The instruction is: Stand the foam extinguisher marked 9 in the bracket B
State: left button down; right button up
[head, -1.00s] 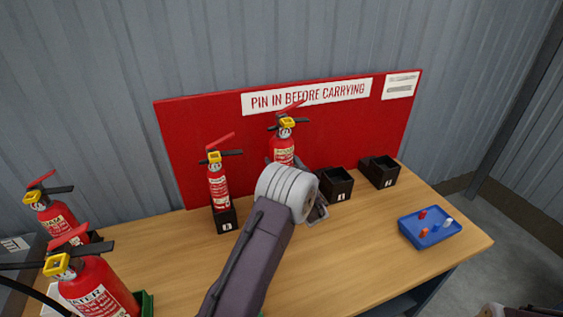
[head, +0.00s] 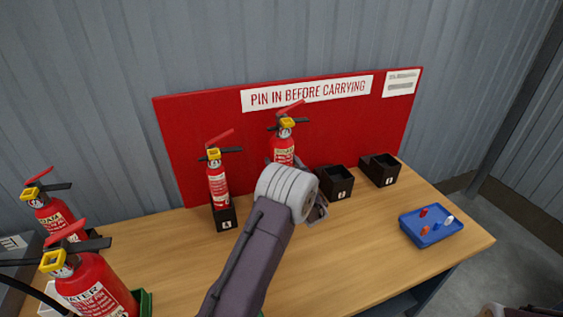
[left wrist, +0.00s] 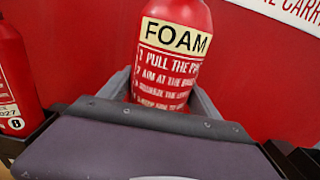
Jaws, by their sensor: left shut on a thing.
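A red foam extinguisher (head: 283,150) with a yellow collar and a black-and-red handle stands upright in front of the red board. In the left wrist view its FOAM label (left wrist: 177,38) faces me. My left gripper (left wrist: 160,90) is shut on its body, one finger on each side. In the head view this gripper (head: 291,172) hides the extinguisher's lower part, so I cannot tell whether its base sits in a bracket. Its number 9 does not show. Black brackets (head: 335,183) line the board's foot; their small marks are too unclear to name bracket B.
Another extinguisher (head: 218,185) stands in a black bracket (head: 225,217) just left of the held one. An empty bracket (head: 380,170) is at the right. A blue tray (head: 430,236) holds small pieces. A water extinguisher (head: 98,285) and another extinguisher (head: 55,217) stand at the left.

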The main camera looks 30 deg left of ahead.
pick_arm(q)
jog(key=shift+f+b, duration=0.65)
jog(key=shift+b, duration=0.15)
dwell(0.4)
jog(key=shift+f+b, duration=0.6)
jog(key=shift+b, duration=0.05)
jog(key=shift+c, duration=0.9)
grip_release()
jog(key=shift+o, duration=0.6)
jog(key=shift+s, duration=0.1)
jog(key=v, duration=0.9)
jog(key=shift+s+d+f, duration=0.1)
jog(key=shift+f, duration=0.1)
